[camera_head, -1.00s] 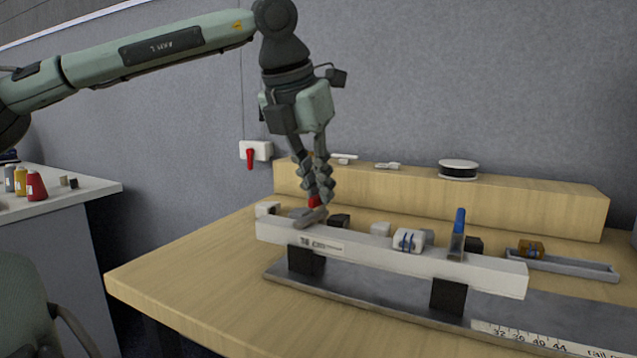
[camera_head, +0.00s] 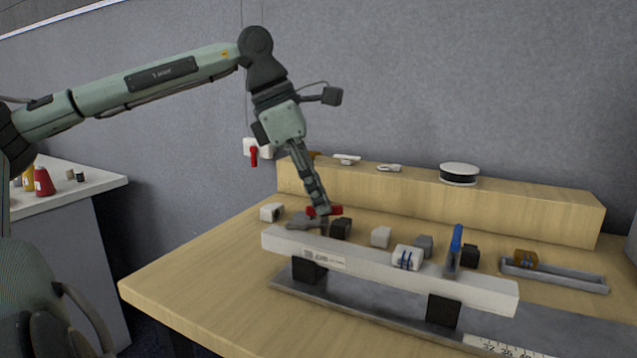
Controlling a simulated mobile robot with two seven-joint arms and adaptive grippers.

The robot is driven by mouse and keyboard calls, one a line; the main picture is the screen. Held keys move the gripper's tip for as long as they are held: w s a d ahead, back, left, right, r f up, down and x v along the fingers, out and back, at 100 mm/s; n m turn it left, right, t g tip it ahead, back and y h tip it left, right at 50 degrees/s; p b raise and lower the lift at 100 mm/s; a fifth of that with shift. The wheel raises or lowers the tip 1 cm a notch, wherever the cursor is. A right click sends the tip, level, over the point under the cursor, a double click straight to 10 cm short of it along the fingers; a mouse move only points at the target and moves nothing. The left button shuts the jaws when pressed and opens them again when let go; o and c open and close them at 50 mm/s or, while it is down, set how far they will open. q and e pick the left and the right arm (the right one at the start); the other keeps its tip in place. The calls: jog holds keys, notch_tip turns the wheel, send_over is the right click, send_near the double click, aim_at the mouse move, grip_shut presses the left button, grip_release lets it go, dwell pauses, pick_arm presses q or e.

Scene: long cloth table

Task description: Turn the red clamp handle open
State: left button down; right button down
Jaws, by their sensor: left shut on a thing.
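The red clamp handle (camera_head: 336,210) is at the left end of the raised pale rail (camera_head: 400,272), above a grey clamp piece (camera_head: 303,222). It lies roughly level and sticks out to the right of my fingers. My left gripper (camera_head: 319,211) comes down from the upper left, tilted, and is shut on the red handle. The fingers hide part of the handle. My right gripper is not in view.
A blue-handled clamp (camera_head: 455,247) stands upright on the rail's right part. Between the clamps are small blocks and a white piece with blue bands (camera_head: 407,257). A wooden ledge (camera_head: 530,205) runs behind. A grey tray (camera_head: 556,274) lies at right.

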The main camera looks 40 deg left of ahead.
pick_arm(q)
jog(key=shift+w+a+r+m+g, duration=0.1)
jog(key=shift+m+g, duration=0.2)
jog(key=shift+m, duration=1)
jog(key=shift+w+a+m+g+h, duration=0.15)
jog(key=shift+m+g+h, duration=0.45)
jog(key=shift+m, duration=0.9)
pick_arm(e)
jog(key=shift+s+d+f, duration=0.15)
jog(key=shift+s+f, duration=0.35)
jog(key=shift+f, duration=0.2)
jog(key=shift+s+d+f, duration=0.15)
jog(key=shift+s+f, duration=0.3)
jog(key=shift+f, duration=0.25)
pick_arm(q)
jog(key=c, duration=1.6)
grip_release()
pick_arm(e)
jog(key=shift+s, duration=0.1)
pick_arm(q)
jog(key=v, duration=1.2)
